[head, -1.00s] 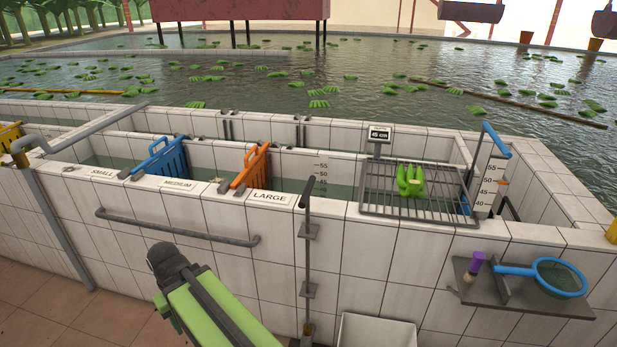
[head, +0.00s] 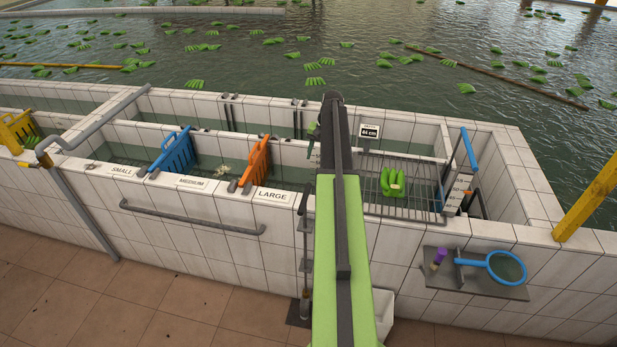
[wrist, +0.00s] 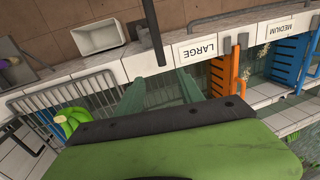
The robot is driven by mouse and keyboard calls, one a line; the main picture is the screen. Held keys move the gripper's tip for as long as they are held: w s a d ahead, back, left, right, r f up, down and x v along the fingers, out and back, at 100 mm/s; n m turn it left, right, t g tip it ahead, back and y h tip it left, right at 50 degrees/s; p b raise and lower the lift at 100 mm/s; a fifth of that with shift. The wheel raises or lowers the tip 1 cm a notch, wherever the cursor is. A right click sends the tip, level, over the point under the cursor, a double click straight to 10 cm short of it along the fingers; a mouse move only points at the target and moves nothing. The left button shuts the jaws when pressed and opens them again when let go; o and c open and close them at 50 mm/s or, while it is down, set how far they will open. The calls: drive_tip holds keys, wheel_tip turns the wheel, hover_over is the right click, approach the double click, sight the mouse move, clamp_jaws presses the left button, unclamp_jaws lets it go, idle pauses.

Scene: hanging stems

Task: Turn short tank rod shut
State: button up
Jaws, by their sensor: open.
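A dark upright rod (head: 304,240) with a bent top runs down the front of the tiled tank wall, through brackets, to the floor. A blue-handled rod (head: 468,148) leans at the right tank. I cannot tell by name which is the short tank rod. In the wrist view the dark rod (wrist: 153,30) stands just beyond my gripper (wrist: 165,75), whose two green fingers are spread with nothing between them. The fingers are over the tank water, close to the wall's rim and apart from the rod. In the head view my arm hides most of the gripper.
Green bananas (head: 393,182) lie on a metal rack (head: 412,205). A display (head: 370,131) appears to read 44 cm. Blue (head: 174,150) and orange (head: 257,162) gates stand in the channel. A wall rail (head: 190,220), a shelf with a blue net (head: 505,267) and a white bin (head: 383,305) are nearby.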

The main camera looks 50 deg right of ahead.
sight(307, 188)
drive_tip(key=w+f+b, duration=0.1)
drive_tip(key=f+b, duration=0.4)
drive_tip(key=w+a+f+b, duration=0.1)
drive_tip(key=f+b, duration=0.5)
drive_tip(key=w+a+f+b, duration=0.1)
drive_tip(key=f+b, duration=0.5)
drive_tip(key=shift+f, duration=0.25)
drive_tip(key=shift+r, duration=0.1)
clamp_jaws()
drive_tip(key=shift+w, duration=0.1)
idle(0.4)
